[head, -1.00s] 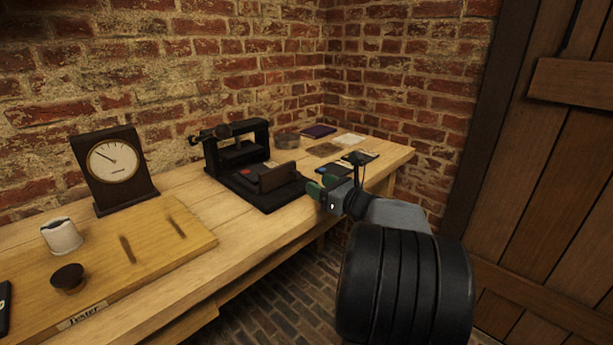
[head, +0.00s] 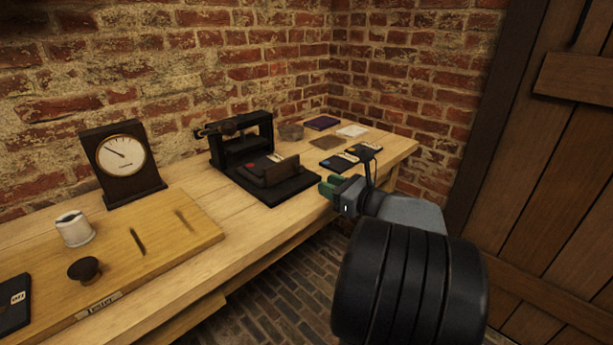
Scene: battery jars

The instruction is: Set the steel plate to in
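My gripper (head: 329,185), with green fingertips, hangs near the front edge of the bench, to the right of a black press-like device (head: 238,140). I see nothing held in it, but the gap between its fingers is too small to judge. The device has an upright frame and a black base (head: 290,187) with a brown block (head: 282,170) and a small red spot on it. I cannot pick out a steel plate for certain. Dark flat pieces with small labels (head: 338,162) lie beyond my gripper, and a flat grey-brown piece (head: 325,142) lies behind them.
The wooden bench (head: 190,188) runs along a brick wall. A dial gauge (head: 122,156), a white cup (head: 75,228), a dark knob (head: 84,269) on a board and a dark labelled slab (head: 14,303) stand left. A round tin (head: 290,131), purple item (head: 321,123) and white piece (head: 352,131) lie at the back.

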